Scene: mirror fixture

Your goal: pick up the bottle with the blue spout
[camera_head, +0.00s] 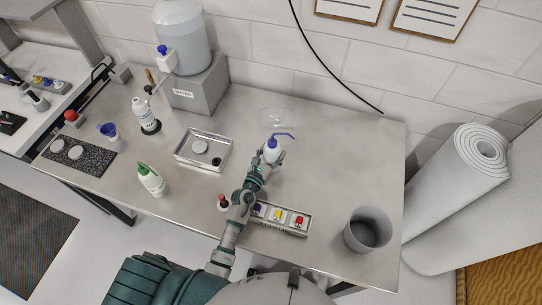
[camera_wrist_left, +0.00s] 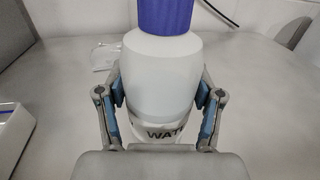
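The bottle with the blue spout (camera_head: 272,152) is white and stands upright near the back middle of the steel table, its thin spout pointing right. In the left wrist view the white bottle (camera_wrist_left: 162,85) fills the middle, with a blue cap on top and a partly hidden label low down. My left gripper (camera_head: 263,163) is at the bottle's near side. In its wrist view the fingers (camera_wrist_left: 160,100) stand on both sides of the bottle, very close to its walls. I cannot tell whether they press on it. My right gripper is not in view.
A button box (camera_head: 283,228) lies near my left forearm, and a grey bin (camera_head: 352,245) stands at the right. A metal tray (camera_head: 187,153), a green-capped bottle (camera_head: 151,182) and a white labelled bottle (camera_head: 141,110) stand to the left. The table right of the blue-spouted bottle is clear.

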